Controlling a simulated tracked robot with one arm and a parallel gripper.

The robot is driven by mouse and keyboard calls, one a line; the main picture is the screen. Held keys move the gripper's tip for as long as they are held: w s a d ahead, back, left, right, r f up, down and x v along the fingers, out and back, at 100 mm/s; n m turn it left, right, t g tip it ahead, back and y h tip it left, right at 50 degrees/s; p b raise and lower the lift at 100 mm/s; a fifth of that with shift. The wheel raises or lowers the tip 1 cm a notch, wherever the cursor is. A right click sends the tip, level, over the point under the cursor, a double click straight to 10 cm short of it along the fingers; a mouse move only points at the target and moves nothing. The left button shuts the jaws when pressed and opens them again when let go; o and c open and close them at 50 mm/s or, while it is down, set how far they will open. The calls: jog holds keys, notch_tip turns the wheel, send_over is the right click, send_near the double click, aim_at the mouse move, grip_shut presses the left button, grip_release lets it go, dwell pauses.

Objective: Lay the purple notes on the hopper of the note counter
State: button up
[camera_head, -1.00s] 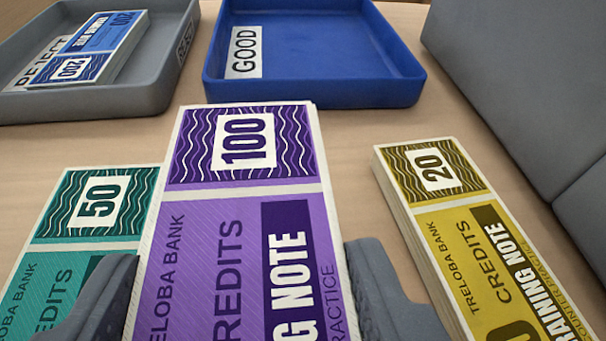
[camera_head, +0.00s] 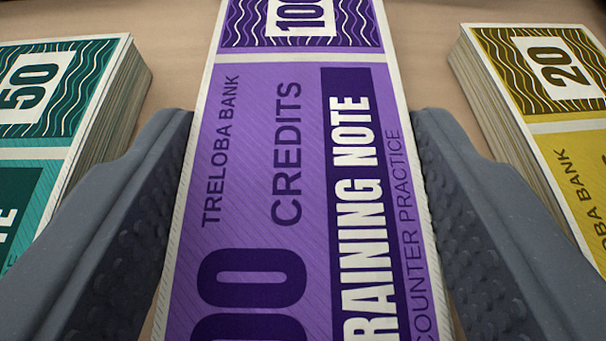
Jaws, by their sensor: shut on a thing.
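The purple notes (camera_head: 250,150), a stack marked 100 credits, fill the middle of the view and run from the bottom edge to the top edge. My gripper (camera_head: 302,150) has one grey finger along each long side of the stack and is shut on it. The stack lies flat between the fingers; whether its underside touches the counter is hidden. The note counter and its hopper do not show clearly in the present view.
A stack of teal 50 notes (camera_head: 50,120) lies close to my left finger. A stack of yellow 20 notes (camera_head: 560,100) lies close to my right finger. A strip of bare wooden counter (camera_head: 420,40) shows beyond the stacks.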

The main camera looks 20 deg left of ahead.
jog(key=o, duration=1)
jog(key=shift+s+d+r, duration=0.1)
jog(key=shift+s+r, duration=0.2)
jog(key=p+v, duration=0.2)
jog(key=v, duration=0.9)
jog(key=shift+s+f, duration=0.15)
jog(key=shift+s, duration=0.05)
